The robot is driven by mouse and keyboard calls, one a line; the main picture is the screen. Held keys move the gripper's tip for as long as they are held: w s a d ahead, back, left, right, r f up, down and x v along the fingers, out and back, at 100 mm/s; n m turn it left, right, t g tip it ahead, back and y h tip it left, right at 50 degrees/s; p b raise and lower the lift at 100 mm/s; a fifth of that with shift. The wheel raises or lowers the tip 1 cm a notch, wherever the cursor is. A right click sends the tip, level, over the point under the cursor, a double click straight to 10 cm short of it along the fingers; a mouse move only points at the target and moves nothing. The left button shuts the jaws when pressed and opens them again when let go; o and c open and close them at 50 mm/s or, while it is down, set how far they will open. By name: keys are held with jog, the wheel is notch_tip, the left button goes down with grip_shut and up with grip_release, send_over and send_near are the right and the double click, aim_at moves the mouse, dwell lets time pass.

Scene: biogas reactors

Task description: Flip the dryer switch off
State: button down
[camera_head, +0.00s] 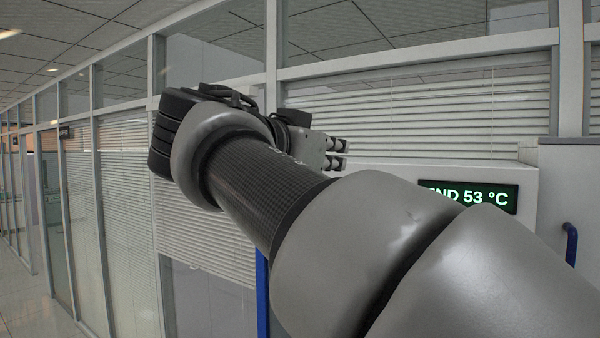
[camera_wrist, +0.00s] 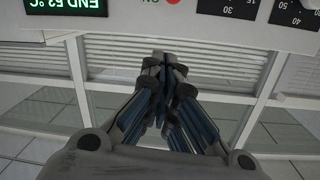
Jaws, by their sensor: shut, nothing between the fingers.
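The white dryer (camera_head: 440,178) stands at the right in the head view, partly hidden behind my arm. Its green-on-black display (camera_head: 478,196) shows "END 53 °C", with its start hidden. In the wrist view the dryer front (camera_wrist: 130,25) appears upside down along the top, with the display (camera_wrist: 66,8) at left. A red round part (camera_wrist: 172,2) and green lettering beside it are cut by the top edge; I cannot tell whether this is the switch. My gripper (camera_wrist: 165,60) is shut and empty, apart from the panel. It also shows in the head view (camera_head: 340,153), left of the display.
Black panels with white numbers (camera_wrist: 228,8) sit on the dryer front at the upper right of the wrist view. Glass partitions with white blinds (camera_head: 420,115) stand behind. A blue handle (camera_head: 571,245) is at far right.

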jog(key=r+p+x, duration=0.1)
jog(key=p+x, duration=0.3)
jog(key=x, duration=0.6)
jog(key=f, duration=0.1)
jog(key=a+f, duration=0.1)
jog(key=f, duration=0.1)
jog(key=s+f, duration=0.1)
jog(key=shift+a+f, duration=0.15)
jog(key=shift+f, duration=0.15)
jog(key=shift+w, duration=0.1)
jog(key=shift+a+b, duration=0.1)
jog(key=shift+b, duration=0.3)
jog(key=shift+f+b, duration=0.15)
jog(key=shift+b, duration=0.15)
jog(key=shift+b, duration=0.85)
